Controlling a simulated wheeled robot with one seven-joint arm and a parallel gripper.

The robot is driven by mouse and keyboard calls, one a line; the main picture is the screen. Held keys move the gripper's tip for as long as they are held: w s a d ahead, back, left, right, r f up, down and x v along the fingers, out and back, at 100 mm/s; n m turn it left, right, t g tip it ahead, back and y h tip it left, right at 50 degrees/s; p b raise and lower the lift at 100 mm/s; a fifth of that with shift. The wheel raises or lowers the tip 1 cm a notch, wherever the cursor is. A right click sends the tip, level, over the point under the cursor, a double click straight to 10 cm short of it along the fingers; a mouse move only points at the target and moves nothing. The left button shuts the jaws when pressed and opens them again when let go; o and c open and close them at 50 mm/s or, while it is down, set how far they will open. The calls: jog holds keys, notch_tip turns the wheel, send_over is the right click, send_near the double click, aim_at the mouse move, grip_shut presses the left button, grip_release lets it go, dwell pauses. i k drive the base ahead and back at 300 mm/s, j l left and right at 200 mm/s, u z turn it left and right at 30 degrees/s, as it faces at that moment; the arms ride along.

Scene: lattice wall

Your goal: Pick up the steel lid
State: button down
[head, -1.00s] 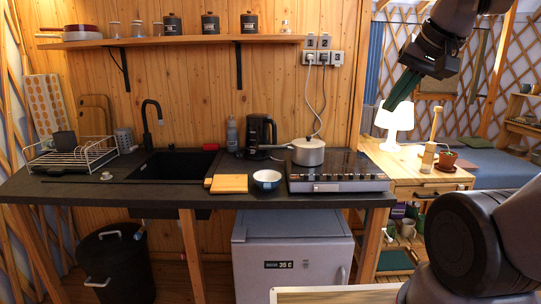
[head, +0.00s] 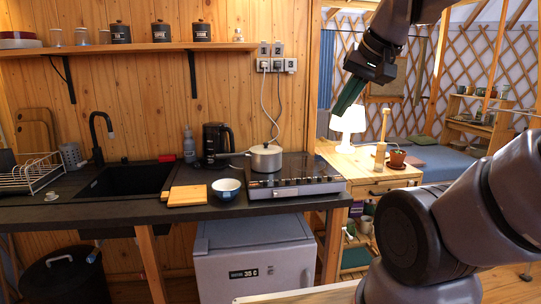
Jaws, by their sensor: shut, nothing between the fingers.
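The steel lid (head: 266,149) sits on the pale saucepan (head: 266,162), with a small dark knob on top. The pan stands on the black cooktop (head: 318,174), at the counter's right end. My gripper (head: 341,109) hangs in the upper right of the picture, with its dark green fingers pointing down and left. It is shut and empty, apart from the lid, and appears above and right of it in the picture.
A blue-white bowl (head: 227,189) and a wooden board (head: 187,195) are at the counter's front. A lit lamp (head: 348,122) is on the wooden cabinet at right. A shelf (head: 150,47) runs above.

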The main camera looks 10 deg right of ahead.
aim_at(265, 150)
jog(key=i+l, duration=1)
jog(key=l, duration=0.15)
jog(key=i+u, duration=0.05)
